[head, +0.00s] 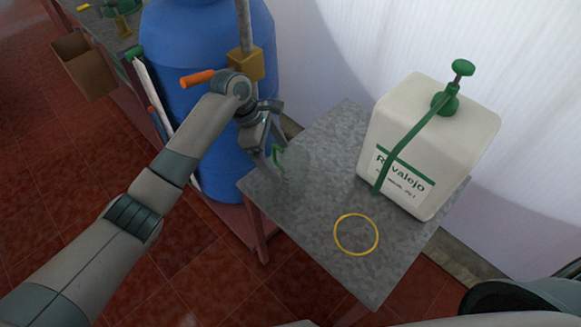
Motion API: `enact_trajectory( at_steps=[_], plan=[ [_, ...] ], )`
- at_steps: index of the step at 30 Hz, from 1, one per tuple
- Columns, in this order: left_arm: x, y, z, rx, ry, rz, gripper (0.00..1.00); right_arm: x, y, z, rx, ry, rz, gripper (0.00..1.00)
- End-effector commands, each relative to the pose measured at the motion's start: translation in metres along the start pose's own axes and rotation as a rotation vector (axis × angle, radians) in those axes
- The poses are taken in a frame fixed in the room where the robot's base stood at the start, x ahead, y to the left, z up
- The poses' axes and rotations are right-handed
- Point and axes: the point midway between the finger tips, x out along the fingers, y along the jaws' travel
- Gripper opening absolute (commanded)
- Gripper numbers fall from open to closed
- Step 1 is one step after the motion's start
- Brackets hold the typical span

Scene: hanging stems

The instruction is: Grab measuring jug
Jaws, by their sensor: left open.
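The measuring jug (293,168) looks like a clear, see-through vessel with a green part on its left side. It stands on the small grey table (310,222), near its left edge. My left gripper (268,150) is open at the jug's left side, close to the green part. I cannot tell whether the fingers touch it. The jug's outline is faint, and the gripper partly covers its left side. My right gripper is out of view.
A white container (425,145) with a green strap and pump stands at the table's right. A yellow ring (356,234) lies in front. A blue barrel (205,75) with an orange-handled valve (198,78) stands behind my left arm. A white wall closes the back.

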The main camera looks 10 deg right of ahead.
Motion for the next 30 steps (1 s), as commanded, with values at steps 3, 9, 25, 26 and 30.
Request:
enact_trajectory(
  at_steps=[3, 9, 25, 26, 30],
  plan=[
    [0.015, -0.001, 0.001, -0.001, 0.000, -0.003, 0.86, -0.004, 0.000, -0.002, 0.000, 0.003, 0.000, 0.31],
    [0.025, 0.000, 0.000, 0.000, 0.000, 0.000, 0.86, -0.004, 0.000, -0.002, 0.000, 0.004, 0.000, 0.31],
    [0.041, 0.001, 0.007, 0.000, 0.001, -0.002, 0.86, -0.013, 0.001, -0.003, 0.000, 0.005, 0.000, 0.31],
    [0.044, 0.001, 0.008, 0.000, 0.001, -0.002, 0.86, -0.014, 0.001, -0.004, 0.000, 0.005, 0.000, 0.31],
    [0.063, 0.001, 0.011, -0.002, 0.001, -0.003, 0.86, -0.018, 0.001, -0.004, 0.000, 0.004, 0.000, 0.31]
  ],
)
